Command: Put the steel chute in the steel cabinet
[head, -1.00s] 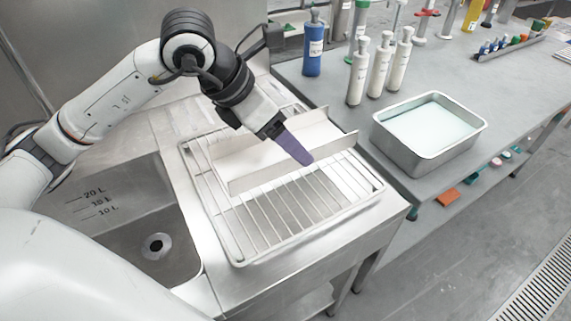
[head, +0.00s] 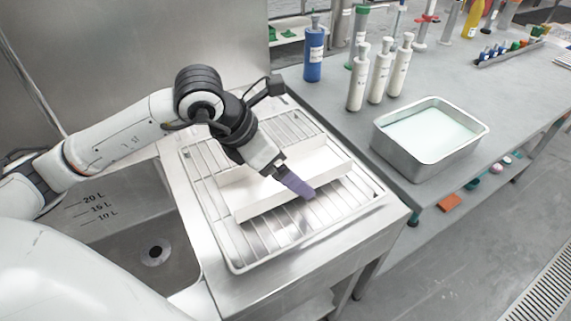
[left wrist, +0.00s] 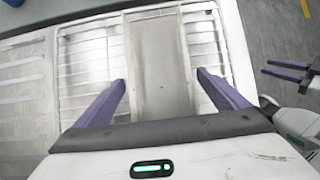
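The steel chute (head: 262,201) is a long, pale channel low over the wire rack, lying across it; I cannot tell whether it touches the rack. My left gripper (head: 302,191) is over its right half, with one purple finger against the near wall. My right gripper (left wrist: 266,68) shows at the right edge of the left wrist view, fingers apart and empty. The steel cabinet is not in view.
The wire rack (head: 239,268) lies on the steel counter beside a sink (head: 130,230). On the grey table (head: 345,128) at right stand a steel pan (head: 428,160), a blue bottle (head: 314,55) and several white bottles (head: 380,72). The floor at lower right is clear.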

